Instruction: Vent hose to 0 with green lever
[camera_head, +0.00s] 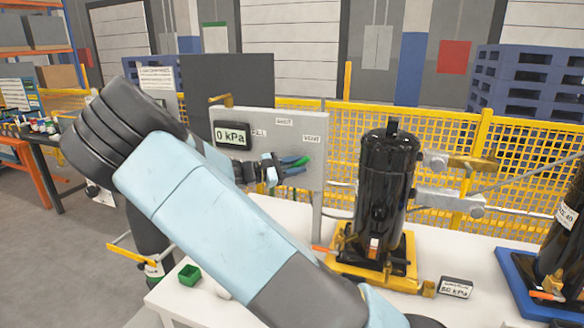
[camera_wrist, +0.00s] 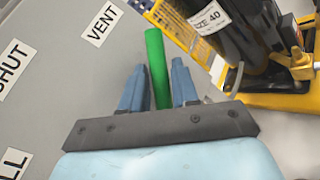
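The green lever (camera_wrist: 157,62) sticks out from the grey valve panel (camera_wrist: 75,75) and points toward the VENT label (camera_wrist: 103,25) side. In the head view the lever (camera_head: 299,162) shows at the panel's right part, below the VENT label (camera_head: 311,139). My gripper (camera_wrist: 157,75) has one blue finger on each side of the lever, close to it, and looks open with narrow gaps. In the head view my gripper (camera_head: 283,168) is at the panel and partly hides the lever. The gauge (camera_head: 232,135) reads 0 kPa. The lever's pivot and the hose are not clearly visible.
A black cylinder (camera_head: 385,180) stands on a yellow base on the white table (camera_head: 315,215), right of the panel. A card reading 50 kPa (camera_head: 456,288) lies in front. A green box (camera_head: 189,275) sits at the table's left edge. Another black cylinder is at far right.

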